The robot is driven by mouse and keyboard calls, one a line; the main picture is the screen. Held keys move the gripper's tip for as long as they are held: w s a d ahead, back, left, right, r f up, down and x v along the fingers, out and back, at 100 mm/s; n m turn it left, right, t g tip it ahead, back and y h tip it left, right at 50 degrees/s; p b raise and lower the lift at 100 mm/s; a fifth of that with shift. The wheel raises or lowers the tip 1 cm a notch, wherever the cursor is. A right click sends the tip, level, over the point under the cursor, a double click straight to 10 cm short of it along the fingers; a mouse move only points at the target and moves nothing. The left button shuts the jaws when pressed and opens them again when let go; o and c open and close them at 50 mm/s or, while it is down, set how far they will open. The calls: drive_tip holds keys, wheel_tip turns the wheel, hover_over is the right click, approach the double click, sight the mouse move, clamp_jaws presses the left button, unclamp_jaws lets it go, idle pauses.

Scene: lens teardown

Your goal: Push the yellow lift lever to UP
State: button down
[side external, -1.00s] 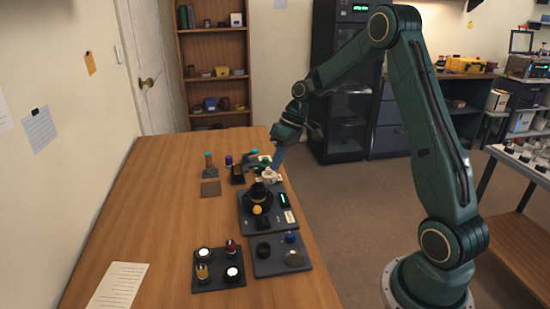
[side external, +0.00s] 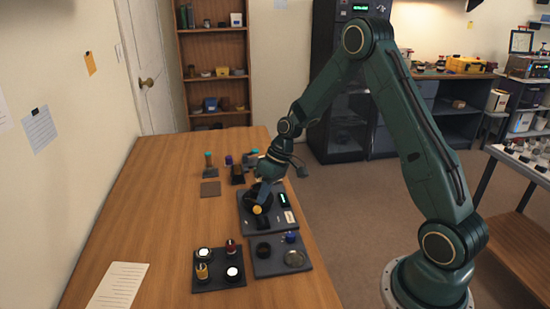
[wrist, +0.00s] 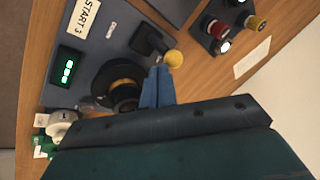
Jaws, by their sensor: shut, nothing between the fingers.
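The yellow lift lever's round knob (side external: 257,210) shows at the front of the dark platform (side external: 248,224) in the side external view. In the wrist view the knob (wrist: 173,58) sits at the end of a short black arm. My gripper (wrist: 159,70) is shut and empty, its blue fingertips very close to the knob in the picture. I cannot tell whether they touch it. A black round mount (wrist: 122,92) with a yellowish ring stands beside the fingers. In the side view my gripper partly covers this mount, and its fingertips are hard to make out.
A second dark tray (side external: 270,268) and a tray with several small pieces (side external: 212,286) lie nearer the camera. The table's left side is mostly clear.

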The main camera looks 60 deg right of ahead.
drive_tip(key=shift+a, duration=0.1)
idle(0.3)
drive_tip(key=shift+w+a+g+h, duration=0.4)
drive_tip(key=shift+w+g+h, duration=0.05)
drive_tip(key=shift+g+h, duration=0.05)
drive_tip(key=shift+w+a, duration=0.35)
drive_tip(key=shift+s, duration=0.1)
drive_tip(key=shift+s+d+f, duration=0.1)
drive_tip(key=shift+s+d, duration=0.4)
drive_tip(key=shift+d, duration=0.1)
